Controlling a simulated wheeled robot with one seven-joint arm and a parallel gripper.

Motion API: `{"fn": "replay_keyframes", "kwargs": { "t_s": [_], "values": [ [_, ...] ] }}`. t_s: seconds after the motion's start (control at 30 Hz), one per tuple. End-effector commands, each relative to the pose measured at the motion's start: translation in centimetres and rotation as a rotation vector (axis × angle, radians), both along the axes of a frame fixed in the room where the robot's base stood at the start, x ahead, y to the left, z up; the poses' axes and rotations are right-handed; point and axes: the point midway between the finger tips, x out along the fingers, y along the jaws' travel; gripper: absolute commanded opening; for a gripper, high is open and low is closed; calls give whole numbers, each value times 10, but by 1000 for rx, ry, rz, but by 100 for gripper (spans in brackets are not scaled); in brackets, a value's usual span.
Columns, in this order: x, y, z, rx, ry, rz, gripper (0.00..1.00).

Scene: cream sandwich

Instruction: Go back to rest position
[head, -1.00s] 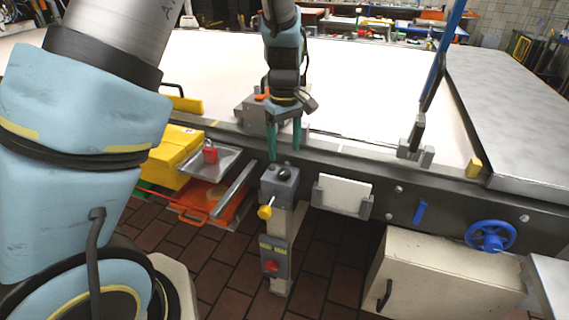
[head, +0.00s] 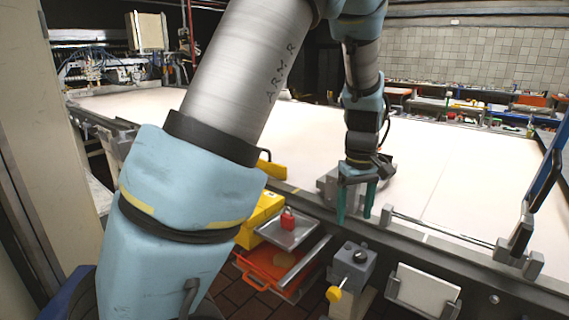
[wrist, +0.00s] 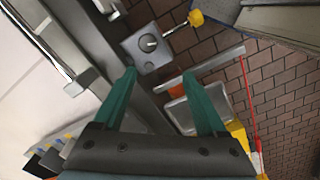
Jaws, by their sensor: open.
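My gripper (head: 355,219) hangs from my arm with its teal fingers pointing down at the front edge of the big white table (head: 440,165). The fingers stand apart with nothing between them. In the wrist view my gripper (wrist: 163,100) also shows open and empty, above the table's rail. A grey control box (head: 354,262) with a dark knob and a yellow-ended lever sits below and to the right of it. The control box also shows in the wrist view (wrist: 150,48).
A metal tray (head: 300,238) holding a red padlock-like thing (head: 288,218) sticks out in front of the table, beside a yellow box (head: 250,222). An orange tray (head: 268,272) lies lower. A white plate in a holder (head: 424,288) is at right. The tabletop is largely clear.

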Motion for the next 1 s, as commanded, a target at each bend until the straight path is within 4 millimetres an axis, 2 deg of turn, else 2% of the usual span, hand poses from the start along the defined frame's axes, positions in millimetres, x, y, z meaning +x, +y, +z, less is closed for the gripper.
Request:
{"fn": "replay_keyframes", "kwargs": {
  "t_s": [0.03, 0.1, 0.23, 0.4, 0.5, 0.6, 0.7, 0.83, 1.0],
  "values": [
    [6, 22, 3, -9, -2, 2, 74],
    [11, 55, 5, -18, -7, -19, 74],
    [11, 117, 9, -32, -28, -74, 74],
    [-4, 189, 13, -33, -71, -157, 74],
    [-18, 224, 13, -23, -97, -205, 74],
    [-31, 250, 14, -9, -119, -249, 74],
    [-41, 266, 13, 4, -132, -281, 74],
    [-48, 276, 13, 13, -140, -302, 74],
    [-49, 277, 13, 14, -141, -308, 74]
  ]
}}
